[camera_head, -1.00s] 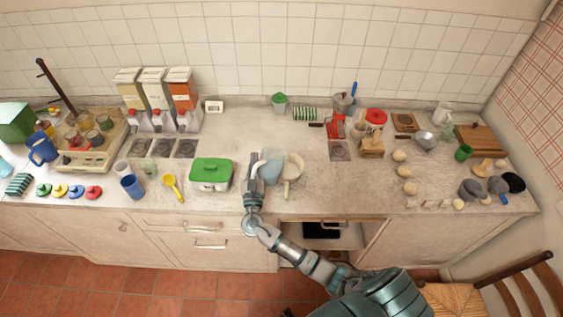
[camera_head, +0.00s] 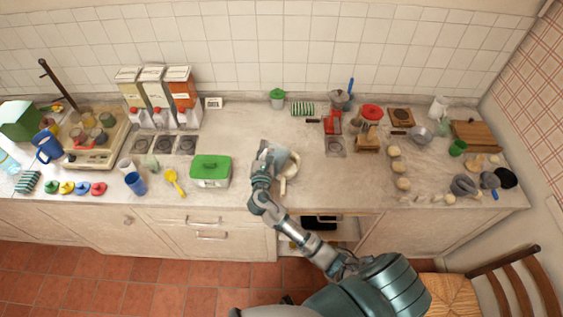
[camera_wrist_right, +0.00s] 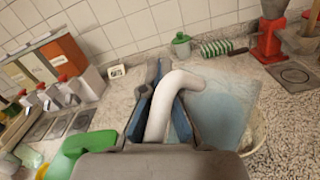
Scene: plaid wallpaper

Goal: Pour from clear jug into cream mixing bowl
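My right gripper (camera_head: 264,166) is shut on the white handle of the clear jug (camera_wrist_right: 225,100). The blue finger pads show on both sides of the handle in the right wrist view (camera_wrist_right: 160,108). The jug is see-through and bluish, and my gripper hides much of it in the head view. The cream mixing bowl (camera_head: 292,170) stands on the counter just right of the gripper, partly covered by it. Its rim shows behind the jug in the right wrist view (camera_wrist_right: 258,130). I cannot tell whether liquid is flowing. My left gripper is out of view.
A green-lidded box (camera_head: 210,170) stands left of the bowl, with a yellow scoop (camera_head: 173,181) and a blue cup (camera_head: 136,183) further left. A red appliance (camera_head: 332,122) stands behind right. Several pale round items (camera_head: 400,168) lie to the right. The counter behind the bowl is mostly clear.

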